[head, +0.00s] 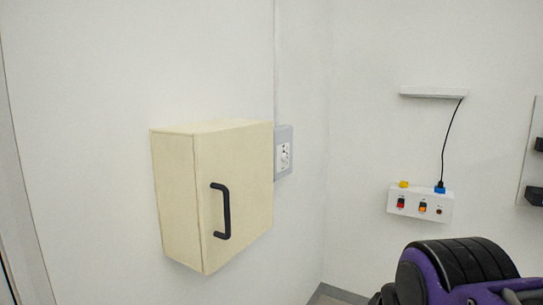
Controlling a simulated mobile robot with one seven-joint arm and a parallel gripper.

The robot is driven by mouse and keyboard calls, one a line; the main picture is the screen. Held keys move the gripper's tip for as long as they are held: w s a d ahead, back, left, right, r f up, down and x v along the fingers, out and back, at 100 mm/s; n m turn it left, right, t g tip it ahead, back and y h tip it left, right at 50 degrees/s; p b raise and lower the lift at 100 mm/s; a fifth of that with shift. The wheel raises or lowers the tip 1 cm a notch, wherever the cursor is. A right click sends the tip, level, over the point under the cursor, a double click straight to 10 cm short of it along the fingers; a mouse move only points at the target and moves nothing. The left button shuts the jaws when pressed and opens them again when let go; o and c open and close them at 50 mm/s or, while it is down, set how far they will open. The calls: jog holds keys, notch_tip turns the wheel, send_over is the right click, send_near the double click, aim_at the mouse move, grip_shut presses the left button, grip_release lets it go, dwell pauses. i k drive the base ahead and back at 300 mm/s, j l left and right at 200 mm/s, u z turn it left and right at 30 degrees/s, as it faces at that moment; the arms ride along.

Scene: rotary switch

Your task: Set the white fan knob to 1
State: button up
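A grey wall plate (289,133) with a white face and a small round knob (285,156) is on the left wall, just right of the cream cabinet. The cabinet hides part of the plate's left side. The knob is too small to read its marks or tell where it points. The purple and black part at the bottom right is mine. My gripper itself does not show, so nothing can be told of its fingers.
The closed cream cabinet (174,190) with a black handle (226,212) juts out beside the plate. A conduit (277,60) runs up from the plate. On the far wall are a white switch box (413,211) with a blue plug (440,188), a black cord and a shelf (433,92).

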aim_at(285, 157)
jog(key=i+l, duration=0.3)
jog(key=i, duration=0.15)
jog(key=i+l+u, duration=0.1)
jog(key=i+l, duration=0.15)
jog(key=i, duration=0.2)
